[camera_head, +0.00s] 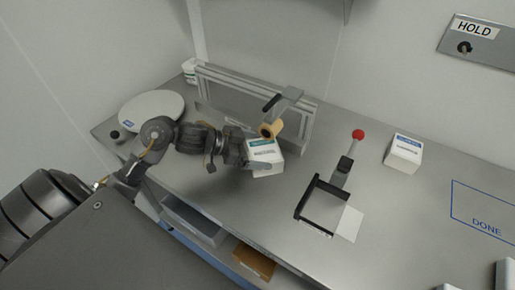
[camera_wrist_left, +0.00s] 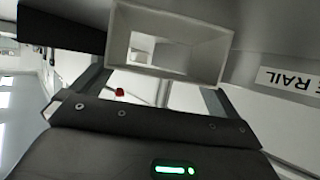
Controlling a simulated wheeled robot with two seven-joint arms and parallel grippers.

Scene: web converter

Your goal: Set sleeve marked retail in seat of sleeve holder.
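A white box-shaped sleeve (camera_head: 264,151) with a green band is at my left gripper (camera_head: 256,154), above the middle of the bench. In the left wrist view the sleeve (camera_wrist_left: 170,42) is hollow, and the fingers meet its two sides; the gripper looks shut on it. A second white sleeve (camera_head: 403,153) with a blue band stands at the right back. Their small print is too blurred to read. A black U-shaped bracket (camera_head: 315,190), likely the sleeve holder, sits right of the gripper, with a red-knobbed lever (camera_head: 357,135) behind it. My right gripper is out of view.
A grey metal frame (camera_head: 225,82) with a tan roll (camera_head: 270,130) stands just behind the held sleeve. A white round dish (camera_head: 152,108) is at the left. A blue DONE outline (camera_head: 486,224) marks the right side. The bench between the bracket and outline is clear.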

